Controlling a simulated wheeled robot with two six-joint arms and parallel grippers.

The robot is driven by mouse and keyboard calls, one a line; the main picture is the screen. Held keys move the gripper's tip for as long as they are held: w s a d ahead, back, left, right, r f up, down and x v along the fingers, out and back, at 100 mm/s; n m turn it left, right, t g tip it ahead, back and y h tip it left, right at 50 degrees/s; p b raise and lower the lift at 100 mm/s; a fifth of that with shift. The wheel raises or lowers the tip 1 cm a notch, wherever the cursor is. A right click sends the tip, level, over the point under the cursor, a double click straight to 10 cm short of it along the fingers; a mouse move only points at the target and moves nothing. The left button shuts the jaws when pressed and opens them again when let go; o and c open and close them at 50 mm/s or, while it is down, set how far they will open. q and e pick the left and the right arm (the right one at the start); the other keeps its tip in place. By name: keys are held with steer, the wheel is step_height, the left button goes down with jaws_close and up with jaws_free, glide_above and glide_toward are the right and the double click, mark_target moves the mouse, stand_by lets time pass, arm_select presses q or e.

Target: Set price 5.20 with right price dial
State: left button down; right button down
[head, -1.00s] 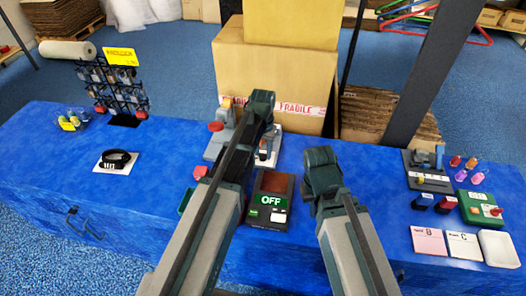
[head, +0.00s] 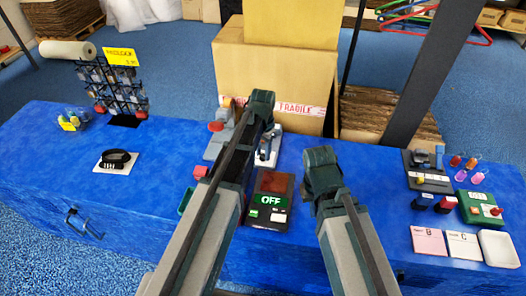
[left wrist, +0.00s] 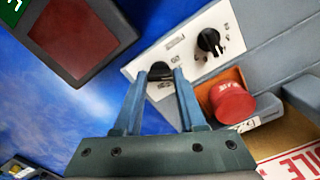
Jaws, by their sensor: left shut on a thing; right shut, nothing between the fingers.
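The grey price machine (head: 219,143) stands in front of the large carton, mostly behind my left arm. In the left wrist view its white plate (left wrist: 184,50) carries two black dials. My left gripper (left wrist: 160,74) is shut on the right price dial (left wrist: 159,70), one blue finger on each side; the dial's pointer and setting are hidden. The other dial (left wrist: 208,40) is free beside it. In the head view my left gripper (head: 266,150) is over the white plate. My right gripper (head: 322,168) hangs empty above the table to the right; its fingertips are hidden.
A red button (left wrist: 231,103) sits close beside my left fingers. A dark device with an OFF display (head: 269,200) stands nearer me. A yellow sign (head: 121,56) tops a rack at left. Stamps, a green box (head: 480,207) and cards are at right.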

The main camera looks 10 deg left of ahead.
mark_target(263, 154)
arm_select(q)
steer(key=shift+c, duration=2.4)
jaws_free()
step_height(263, 154, up, 14)
steer(key=p, duration=1.4)
arm_select(e)
step_height(263, 154, up, 14)
arm_select(q)
steer(key=shift+f, duration=0.1)
arm_select(e)
steer(key=shift+f, duration=0.15)
arm_select(q)
steer(key=s+d+n, duration=0.1)
steer(key=s+d, duration=0.2)
steer(key=s, duration=0.7)
steer(key=s+d+n+y, duration=0.1)
steer(key=s+d, duration=0.3)
steer(key=s, duration=0.6)
steer(key=shift+d, duration=0.15)
